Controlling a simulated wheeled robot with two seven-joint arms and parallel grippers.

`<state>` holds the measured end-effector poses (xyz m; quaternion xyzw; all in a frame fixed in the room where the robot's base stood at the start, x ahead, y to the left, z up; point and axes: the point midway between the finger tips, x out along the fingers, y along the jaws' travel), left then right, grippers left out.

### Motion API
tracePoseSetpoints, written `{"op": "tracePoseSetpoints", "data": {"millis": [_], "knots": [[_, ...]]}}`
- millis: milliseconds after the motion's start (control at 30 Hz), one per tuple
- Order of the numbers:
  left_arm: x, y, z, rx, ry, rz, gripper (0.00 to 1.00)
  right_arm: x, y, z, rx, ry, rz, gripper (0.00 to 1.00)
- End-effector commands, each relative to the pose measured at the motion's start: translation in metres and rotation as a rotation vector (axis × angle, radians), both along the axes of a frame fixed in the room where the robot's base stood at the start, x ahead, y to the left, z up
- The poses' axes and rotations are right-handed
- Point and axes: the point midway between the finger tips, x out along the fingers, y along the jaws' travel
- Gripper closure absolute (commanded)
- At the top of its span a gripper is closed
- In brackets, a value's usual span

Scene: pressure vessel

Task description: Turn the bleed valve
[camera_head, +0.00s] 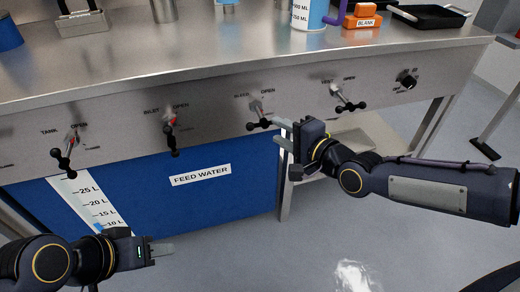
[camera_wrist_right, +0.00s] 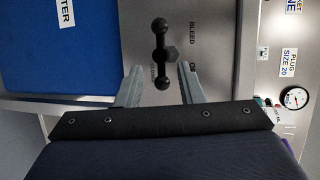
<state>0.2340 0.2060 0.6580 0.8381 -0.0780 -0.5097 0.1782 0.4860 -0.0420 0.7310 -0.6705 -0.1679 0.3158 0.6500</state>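The bleed valve (camera_head: 260,112) is a grey stem with a black bar handle with ball ends, on the steel front panel under the BLEED label. Its handle also shows in the right wrist view (camera_wrist_right: 160,54), ahead of and between the fingers. My right gripper (camera_head: 279,131) is open, just right of the handle in the head view; its fingers (camera_wrist_right: 160,78) stand on either side of the handle's lower ball in the wrist view. I cannot tell whether they touch it. My left gripper (camera_head: 164,249) is low at the left, away from the valves; its finger gap is not clear.
Similar valves sit along the panel: tank (camera_head: 66,150), inlet (camera_head: 171,132) and vent (camera_head: 346,98). A black knob (camera_head: 406,79) is at the right. The blue feed water tank (camera_head: 200,205) stands below. The bench top (camera_head: 200,48) holds containers at its back.

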Motion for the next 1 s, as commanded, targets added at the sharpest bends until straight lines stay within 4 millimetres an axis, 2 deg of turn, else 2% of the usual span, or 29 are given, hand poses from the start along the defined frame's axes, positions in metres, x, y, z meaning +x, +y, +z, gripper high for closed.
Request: {"op": "tracePoseSetpoints", "data": {"millis": [33, 267, 533, 733, 1000], "knots": [[0.0, 0.0, -0.007, 0.0, -0.001, 0.0, 0.6, 0.002, 0.002, -0.004, 0.027, -0.001, 0.0, 0.66], [0.0, 0.0, -0.017, 0.0, -0.001, 0.0, 0.6, 0.013, 0.014, -0.005, 0.045, -0.001, 0.004, 0.66], [0.0, 0.0, -0.035, 0.0, -0.001, 0.0, 0.6, 0.04, 0.038, -0.012, 0.041, -0.002, 0.006, 0.66], [0.0, 0.0, -0.04, 0.0, 0.0, 0.0, 0.6, 0.055, 0.05, -0.014, 0.041, -0.001, 0.004, 0.66], [0.0, 0.0, -0.041, 0.0, 0.0, 0.0, 0.6, 0.06, 0.053, -0.014, 0.039, 0.0, 0.001, 0.66]]}}
